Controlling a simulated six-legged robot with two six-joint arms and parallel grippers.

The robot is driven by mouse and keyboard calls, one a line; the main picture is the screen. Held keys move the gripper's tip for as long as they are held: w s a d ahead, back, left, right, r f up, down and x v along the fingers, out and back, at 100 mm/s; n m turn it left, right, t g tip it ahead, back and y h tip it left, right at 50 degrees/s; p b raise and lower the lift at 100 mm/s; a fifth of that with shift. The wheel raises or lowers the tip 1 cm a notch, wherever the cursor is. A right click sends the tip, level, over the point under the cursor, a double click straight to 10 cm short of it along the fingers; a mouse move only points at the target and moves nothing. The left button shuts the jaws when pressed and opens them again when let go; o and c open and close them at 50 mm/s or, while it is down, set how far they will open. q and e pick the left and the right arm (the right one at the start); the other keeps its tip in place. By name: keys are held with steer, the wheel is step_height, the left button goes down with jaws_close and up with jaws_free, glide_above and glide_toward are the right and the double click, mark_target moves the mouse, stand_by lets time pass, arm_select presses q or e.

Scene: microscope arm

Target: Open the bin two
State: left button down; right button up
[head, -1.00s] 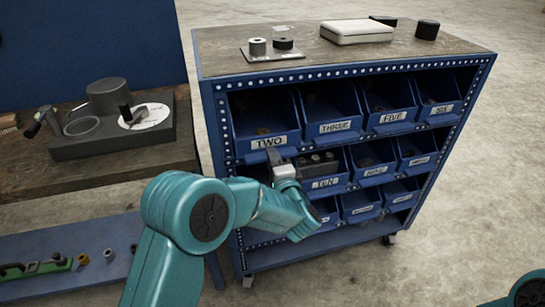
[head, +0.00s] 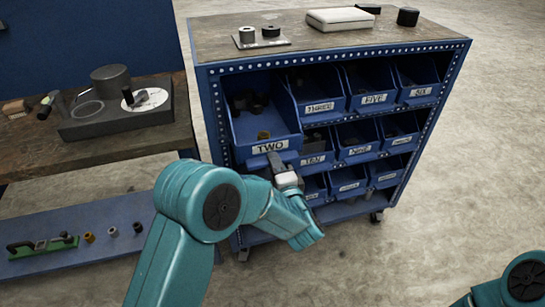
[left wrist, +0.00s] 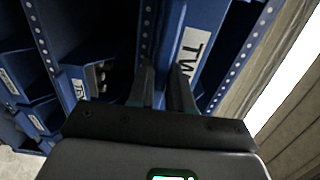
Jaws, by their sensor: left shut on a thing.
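Bin two (head: 265,128) is a blue bin labelled TWO at the upper left of the blue rack. It sticks out past its neighbours, so more of its inside shows, with dark parts and a small yellowish piece in it. My left gripper (head: 279,168) is at the bin's front, just under the label, shut on the bin's front part. In the left wrist view, the fingers (left wrist: 166,85) are either side of a blue part beside the TWO label (left wrist: 198,55). The exact grip is partly hidden by the gripper. The right gripper is out of view; only part of my right arm shows.
Bins three (head: 318,95), five (head: 368,88) and six (head: 418,80) sit in the same row, with more bins below. The rack's wooden top (head: 320,45) holds a white case (head: 341,19) and small cylinders. A wooden bench (head: 150,135) stands at left. The floor at right is clear.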

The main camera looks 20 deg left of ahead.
arm_select(q)
steer(key=shift+v, duration=1.2)
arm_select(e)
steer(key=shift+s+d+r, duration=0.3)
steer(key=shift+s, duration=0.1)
arm_select(q)
steer(key=c, duration=1.1)
jaws_free()
